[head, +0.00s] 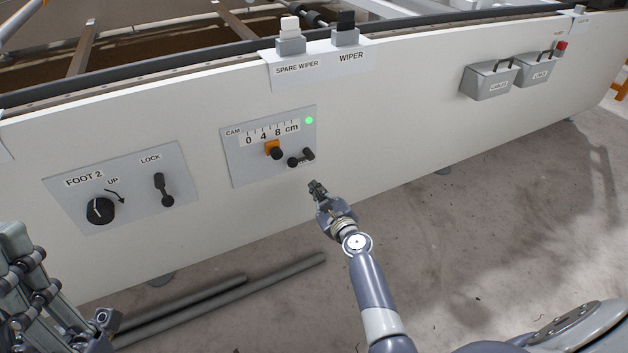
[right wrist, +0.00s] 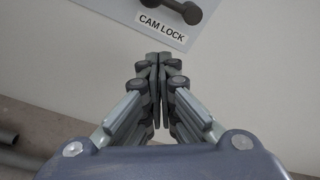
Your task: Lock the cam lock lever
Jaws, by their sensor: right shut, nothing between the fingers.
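The cam lock lever (head: 302,157) is a short dark lever on the grey CAM panel (head: 236,170). It lies nearly sideways, its right end slightly higher. In the right wrist view the lever (right wrist: 187,11) is cut off by the top edge, above the CAM LOCK label (right wrist: 162,27). My right gripper (head: 315,186) is shut and empty, just below the panel and apart from the lever. Its closed fingers (right wrist: 158,58) point toward the label in the wrist view. My left gripper (head: 28,285) shows partly at the lower left, and its jaw state is unclear.
An orange slider (head: 272,147) with a dark knob sits under the cm scale, beside a lit green lamp (head: 309,120). A FOOT 2 panel (head: 75,205) with knob and LOCK lever is left. Wiper holders (head: 290,45) and grey bins (head: 488,82) are higher. Rods (head: 230,295) lie on the floor.

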